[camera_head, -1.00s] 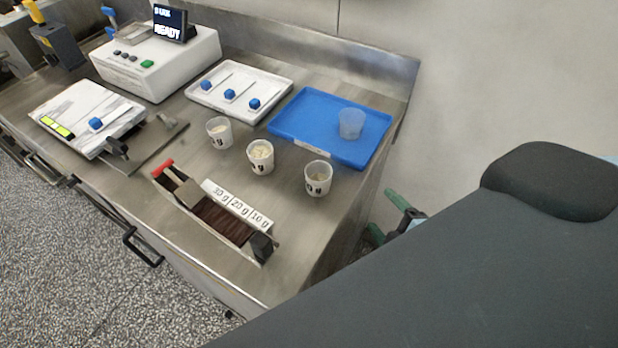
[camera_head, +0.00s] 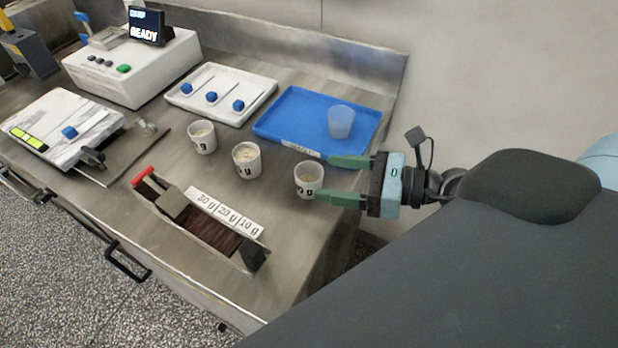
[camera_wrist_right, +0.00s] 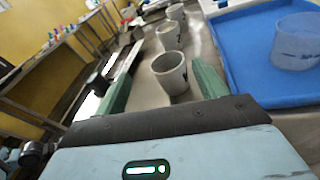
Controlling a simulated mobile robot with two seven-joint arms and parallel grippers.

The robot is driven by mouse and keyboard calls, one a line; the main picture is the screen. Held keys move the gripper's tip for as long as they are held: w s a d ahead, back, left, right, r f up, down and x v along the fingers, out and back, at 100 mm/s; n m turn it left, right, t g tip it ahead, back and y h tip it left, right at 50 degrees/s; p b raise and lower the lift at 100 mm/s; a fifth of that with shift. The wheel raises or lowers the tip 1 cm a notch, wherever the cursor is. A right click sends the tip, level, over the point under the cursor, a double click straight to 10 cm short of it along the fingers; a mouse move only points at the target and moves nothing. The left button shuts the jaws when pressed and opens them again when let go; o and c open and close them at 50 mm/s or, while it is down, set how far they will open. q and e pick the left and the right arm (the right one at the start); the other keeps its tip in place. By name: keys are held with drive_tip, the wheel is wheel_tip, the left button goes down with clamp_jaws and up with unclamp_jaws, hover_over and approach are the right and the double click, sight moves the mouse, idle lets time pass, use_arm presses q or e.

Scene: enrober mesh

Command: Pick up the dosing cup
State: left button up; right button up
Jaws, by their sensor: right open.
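Three white cups with dark marks and pale contents stand in a slanting row on the steel bench: a left cup (camera_head: 202,137), a middle cup (camera_head: 247,160) and a right cup (camera_head: 308,179). A clear cup (camera_head: 341,121) stands on the blue tray (camera_head: 272,128). I cannot tell which is the dosing cup. My right gripper (camera_head: 323,179) is open at the right side of the right cup, its green fingers pointing left. In the right wrist view the nearest white cup (camera_wrist_right: 170,73) appears between the open fingertips. Contact is unclear. My left gripper is out of view.
A dark-brown slotted holder (camera_head: 205,220) with weight labels lies in front of the cups. A white tray (camera_head: 262,88) with blue-ended tools is behind them. A white machine (camera_head: 135,70) reads READY at the back left. The wall is close on the right.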

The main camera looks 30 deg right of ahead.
sight(300, 176)
drive_tip(key=shift+w+d+f+n+g+h, duration=0.1)
drive_tip(key=shift+d+f+n+g+h, duration=0.35)
drive_tip(key=shift+f+n+g, duration=0.4)
drive_tip(key=shift+w+a, duration=0.6)
drive_tip(key=shift+w, duration=0.15)
drive_tip(key=shift+w+a+f, duration=0.2)
drive_tip(key=shift+w+f, duration=0.05)
drive_tip(key=p+x, duration=0.1)
drive_tip(key=x, duration=0.1)
drive_tip(key=r+x, duration=0.1)
drive_tip(key=x, duration=0.1)
drive_tip(key=shift+w+a+f+p, duration=0.1)
drive_tip(key=shift+w+a+p, duration=0.05)
drive_tip(key=shift+w+p, duration=0.2)
drive_tip(key=shift+w+a+f, duration=0.1)
drive_tip(key=shift+a+f, duration=0.05)
drive_tip(key=shift+a, duration=0.05)
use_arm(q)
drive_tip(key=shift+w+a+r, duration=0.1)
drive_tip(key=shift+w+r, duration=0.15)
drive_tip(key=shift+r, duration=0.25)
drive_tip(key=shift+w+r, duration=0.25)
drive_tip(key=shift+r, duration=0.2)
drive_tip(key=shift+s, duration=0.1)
